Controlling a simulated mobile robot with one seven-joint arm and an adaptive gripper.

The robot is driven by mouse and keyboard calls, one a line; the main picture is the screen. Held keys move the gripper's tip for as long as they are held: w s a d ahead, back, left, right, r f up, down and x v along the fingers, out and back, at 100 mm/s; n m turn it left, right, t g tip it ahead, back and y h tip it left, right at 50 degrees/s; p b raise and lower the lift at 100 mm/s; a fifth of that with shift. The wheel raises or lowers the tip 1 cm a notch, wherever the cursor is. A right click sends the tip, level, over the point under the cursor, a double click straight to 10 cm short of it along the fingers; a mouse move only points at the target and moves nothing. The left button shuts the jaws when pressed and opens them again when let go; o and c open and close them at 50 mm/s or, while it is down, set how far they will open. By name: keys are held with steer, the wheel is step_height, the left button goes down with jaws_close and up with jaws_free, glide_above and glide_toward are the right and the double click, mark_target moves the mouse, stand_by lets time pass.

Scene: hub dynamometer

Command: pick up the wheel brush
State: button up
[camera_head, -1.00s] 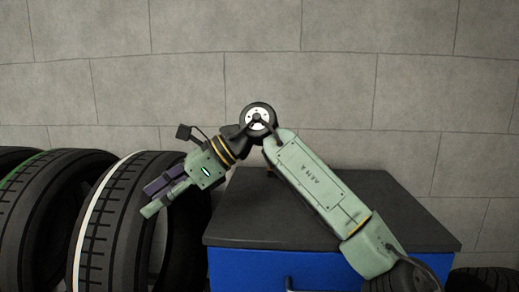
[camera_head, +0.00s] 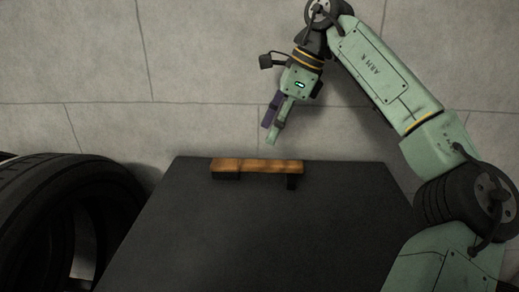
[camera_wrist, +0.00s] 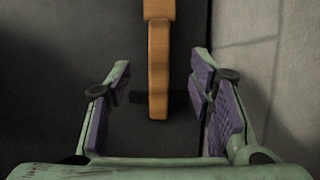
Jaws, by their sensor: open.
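The wheel brush (camera_head: 257,166) has a long brown wooden handle, with dark parts under its left and right ends. It lies near the back edge of the dark cabinet top (camera_head: 262,235). My gripper (camera_head: 268,134) hangs above the brush, tilted down, with a small gap between it and the handle. In the wrist view the brush (camera_wrist: 158,62) runs lengthwise from the top edge down between the purple-padded fingers of my open gripper (camera_wrist: 160,88). Neither finger appears to touch it. The brush's far end is cut off in that view.
Large black tyres (camera_head: 55,215) stand at the left of the cabinet. A grey block wall (camera_head: 200,70) rises close behind it. The rest of the cabinet top in front of the brush is clear.

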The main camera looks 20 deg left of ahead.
mark_target(257, 161)
steer(key=shift+w+d+f, duration=0.1)
steer(key=shift+w+d, duration=0.05)
steer(key=shift+w, duration=0.15)
steer(key=x, duration=0.7)
steer(key=p+x, duration=0.1)
steer(key=x, duration=0.2)
steer(key=shift+s+f, duration=0.1)
steer(key=shift+s, duration=0.3)
steer(key=shift+c, duration=0.5)
jaws_close()
